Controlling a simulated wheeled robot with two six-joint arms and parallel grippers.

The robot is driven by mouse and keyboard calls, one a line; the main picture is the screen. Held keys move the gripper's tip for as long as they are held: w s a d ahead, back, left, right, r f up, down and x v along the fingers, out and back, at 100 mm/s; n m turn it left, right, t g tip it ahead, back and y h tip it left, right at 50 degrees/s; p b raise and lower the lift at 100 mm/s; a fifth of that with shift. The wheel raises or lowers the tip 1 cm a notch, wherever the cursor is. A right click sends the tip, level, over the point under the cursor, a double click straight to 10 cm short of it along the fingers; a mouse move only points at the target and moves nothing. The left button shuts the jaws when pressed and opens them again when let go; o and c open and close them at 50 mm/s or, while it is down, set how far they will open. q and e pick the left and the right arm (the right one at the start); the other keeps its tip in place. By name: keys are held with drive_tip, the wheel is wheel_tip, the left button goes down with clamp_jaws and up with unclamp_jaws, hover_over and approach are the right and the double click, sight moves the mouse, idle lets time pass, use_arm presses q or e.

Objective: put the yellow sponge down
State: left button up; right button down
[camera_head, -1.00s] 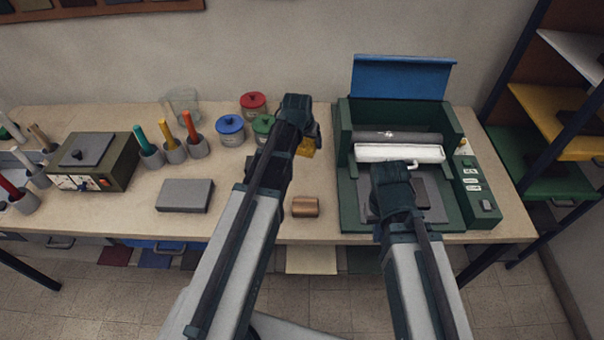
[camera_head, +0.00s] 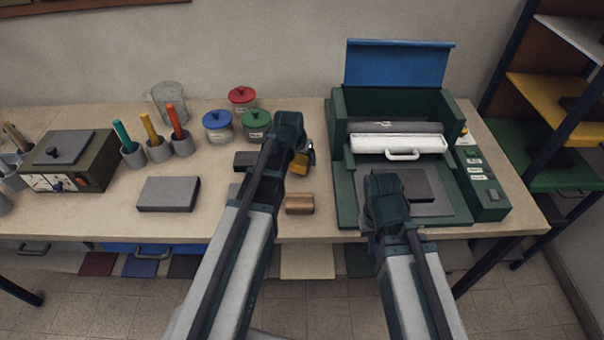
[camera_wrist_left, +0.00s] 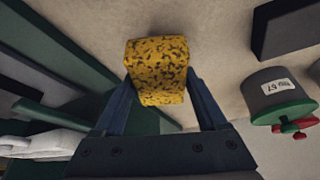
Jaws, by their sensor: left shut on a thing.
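The yellow sponge (camera_head: 299,167), speckled with dark pores, is held between the fingers of my left gripper (camera_head: 304,158). The left wrist view also shows the sponge (camera_wrist_left: 157,68) between the two blue fingers of that gripper (camera_wrist_left: 158,80). My left gripper is over the table, left of the green press. I cannot tell whether the sponge touches the tabletop (camera_head: 228,188). My right gripper (camera_head: 384,190) is over the bed of the green press; its fingers are hidden behind its own body.
A copper-coloured block (camera_head: 299,204) lies nearer than the sponge. A dark block (camera_head: 247,160) and the green-lidded jar (camera_head: 256,123) stand to its left. The green press (camera_head: 345,195) is close on its right. A grey slab (camera_head: 168,194) lies farther left.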

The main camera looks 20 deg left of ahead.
use_arm(q)
drive_tip(key=shift+f, duration=0.1)
wheel_tip(320, 180, down, 4)
drive_tip(key=b, duration=0.3)
drive_tip(key=shift+b, duration=0.35)
drive_tip(key=shift+r, duration=0.2)
drive_tip(key=shift+f, duration=0.15)
drive_tip(key=o, duration=1.1)
drive_tip(key=shift+o, duration=0.2)
